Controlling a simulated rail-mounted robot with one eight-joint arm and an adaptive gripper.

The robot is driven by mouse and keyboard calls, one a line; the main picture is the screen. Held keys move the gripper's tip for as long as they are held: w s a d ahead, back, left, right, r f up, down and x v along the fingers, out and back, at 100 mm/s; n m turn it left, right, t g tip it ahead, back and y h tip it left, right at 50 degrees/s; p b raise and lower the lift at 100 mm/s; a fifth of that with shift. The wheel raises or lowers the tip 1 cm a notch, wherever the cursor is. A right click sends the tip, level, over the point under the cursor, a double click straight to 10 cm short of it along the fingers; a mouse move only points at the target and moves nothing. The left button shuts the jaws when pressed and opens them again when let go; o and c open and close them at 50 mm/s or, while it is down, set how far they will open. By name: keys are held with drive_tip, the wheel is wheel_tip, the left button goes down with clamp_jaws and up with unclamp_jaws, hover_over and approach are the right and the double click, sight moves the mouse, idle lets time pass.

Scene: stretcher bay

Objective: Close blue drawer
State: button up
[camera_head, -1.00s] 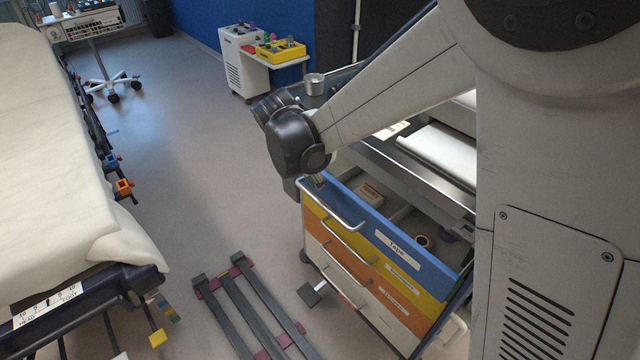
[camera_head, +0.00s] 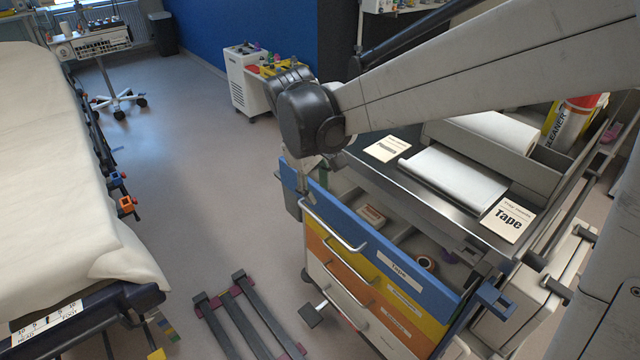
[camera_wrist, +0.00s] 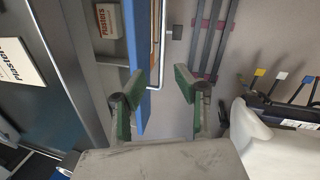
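The blue drawer (camera_head: 375,235) is the top drawer of a cart and stands pulled out. Its front carries a "Tape" label and a metal bar handle (camera_head: 335,232). Inside lie a small box (camera_head: 372,215) and a tape roll (camera_head: 427,263). My gripper (camera_wrist: 160,83) is open and empty, its green-padded fingers apart. In the wrist view the blue front (camera_wrist: 141,115) and one end of the handle (camera_wrist: 161,50) show between or beside the fingers; contact cannot be told. In the head view my gripper (camera_head: 322,174) is mostly hidden by my wrist, at the drawer front's far-left end.
Yellow, orange and white drawers (camera_head: 345,262) lie below. The cart top (camera_head: 385,170) holds cards and white rolls, with a cleaner bottle (camera_head: 572,122) behind. A dark frame (camera_head: 245,315) lies on the floor left of the cart. A stretcher (camera_head: 60,190) stands far left, with open floor between.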

sight(326, 226)
drive_tip(key=f, duration=0.4)
drive_tip(key=d+f+m+b, duration=0.1)
drive_tip(key=f, duration=0.3)
drive_tip(key=w+d+f+m+b, duration=0.1)
drive_tip(key=f, duration=0.3)
drive_tip(key=shift+d+f, duration=0.1)
drive_tip(key=shift+f, duration=0.3)
drive_tip(key=shift+c, duration=0.4)
clamp_jaws()
